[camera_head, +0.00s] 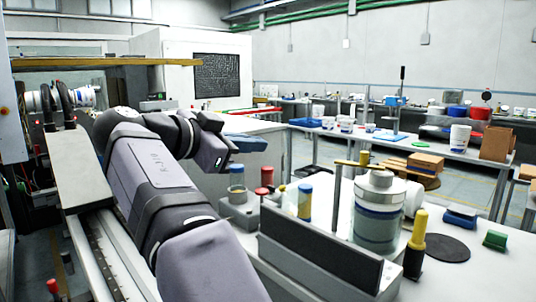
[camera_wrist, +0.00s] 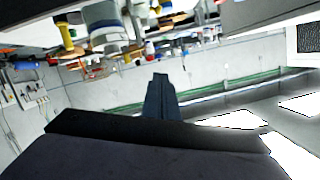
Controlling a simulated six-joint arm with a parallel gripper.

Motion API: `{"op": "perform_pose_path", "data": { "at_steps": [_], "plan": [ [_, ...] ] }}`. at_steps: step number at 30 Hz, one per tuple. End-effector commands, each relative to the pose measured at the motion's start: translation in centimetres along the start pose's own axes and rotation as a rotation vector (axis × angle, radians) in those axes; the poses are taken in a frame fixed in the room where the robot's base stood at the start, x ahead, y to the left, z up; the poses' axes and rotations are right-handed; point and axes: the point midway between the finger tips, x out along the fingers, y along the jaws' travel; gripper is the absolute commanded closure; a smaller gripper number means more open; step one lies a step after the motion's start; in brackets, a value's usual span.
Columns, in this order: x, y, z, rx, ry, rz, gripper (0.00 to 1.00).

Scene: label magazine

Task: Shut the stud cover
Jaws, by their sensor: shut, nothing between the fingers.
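My gripper (camera_wrist: 160,90) shows in the wrist view as a dark pair of fingers pressed together, with nothing held. No part is plainly marked as the stud cover. A long dark grey plate (camera_head: 318,245) stands upright on a light base at the front of the bench, with a thin dark post (camera_head: 337,200) behind it. I cannot tell whether either belongs to the cover. My gripper is apart from them.
On the bench (camera_head: 300,182) stand a large jar with a blue band (camera_head: 377,222), a blue-and-yellow jar (camera_head: 305,203), a red-topped jar (camera_head: 267,177) and a yellow-handled tool (camera_head: 417,232). A black disc (camera_head: 440,247) and a green block (camera_head: 495,240) lie right. Room above is open.

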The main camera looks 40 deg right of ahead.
Motion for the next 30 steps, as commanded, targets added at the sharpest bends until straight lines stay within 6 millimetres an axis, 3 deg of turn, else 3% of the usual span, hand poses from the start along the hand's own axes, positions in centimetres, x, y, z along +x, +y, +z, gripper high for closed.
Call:
{"op": "perform_pose_path", "data": {
  "at_steps": [1, 5, 15, 22, 30],
  "plan": [
    [-0.3, -1.9, -1.3, -0.033, -0.001, 0.008, 1.00],
    [-0.3, -4.6, -1.1, -0.108, -0.003, 0.027, 1.00],
    [0.4, -10.4, 1.3, -0.344, -0.005, 0.086, 1.00],
    [1.1, -12.4, 4.3, -0.538, -0.003, 0.141, 1.00],
    [2.4, -11.1, 9.4, -0.831, 0.005, 0.223, 1.00]
  ]
}}
